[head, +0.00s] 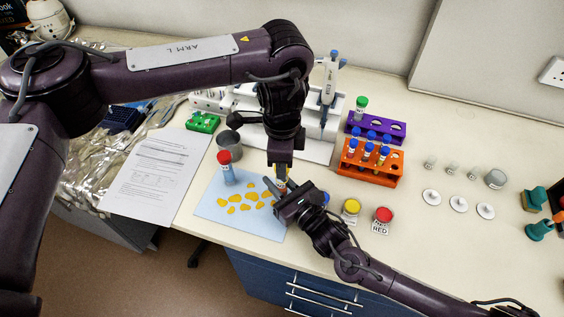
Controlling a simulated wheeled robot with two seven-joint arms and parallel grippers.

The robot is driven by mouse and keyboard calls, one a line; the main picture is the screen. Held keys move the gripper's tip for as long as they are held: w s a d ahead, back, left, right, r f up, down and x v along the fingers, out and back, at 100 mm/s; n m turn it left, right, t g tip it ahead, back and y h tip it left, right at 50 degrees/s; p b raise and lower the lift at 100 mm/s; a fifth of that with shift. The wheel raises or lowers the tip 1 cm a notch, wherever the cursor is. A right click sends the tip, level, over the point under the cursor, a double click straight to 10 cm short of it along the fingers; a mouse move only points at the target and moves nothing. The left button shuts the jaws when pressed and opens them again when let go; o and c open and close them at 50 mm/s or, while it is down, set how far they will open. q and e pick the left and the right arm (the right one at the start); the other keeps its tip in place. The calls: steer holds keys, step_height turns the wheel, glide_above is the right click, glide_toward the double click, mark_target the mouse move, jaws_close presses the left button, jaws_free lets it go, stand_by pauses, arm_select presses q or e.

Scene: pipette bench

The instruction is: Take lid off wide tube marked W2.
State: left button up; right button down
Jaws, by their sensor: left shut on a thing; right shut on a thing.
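My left gripper (281,175) reaches straight down from above, over the right edge of the blue mat. It is shut on the top end of a tube (282,187), where the lid would be; the lid is mostly hidden by the fingers. My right gripper (284,198) comes in from the lower right and is shut on the same tube lower down. The tube appears upright, and only a sliver shows between the grippers. Its marking cannot be read. I cannot tell whether lid and tube are apart.
The blue mat (212,210) carries several orange-yellow pieces. Yellow (351,206) and red (382,215) labelled pots stand right of my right gripper. An orange rack (370,173) and purple rack (378,128) of tubes are behind.

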arm_select(q)
step_height(320, 180, up, 3)
steer(key=shift+r, duration=0.55)
arm_select(e)
steer(key=c, duration=1.2)
jaws_free()
steer(key=shift+o, duration=0.5)
arm_select(q)
steer(key=shift+f, duration=0.1)
arm_select(e)
steer(key=shift+s, duration=0.1)
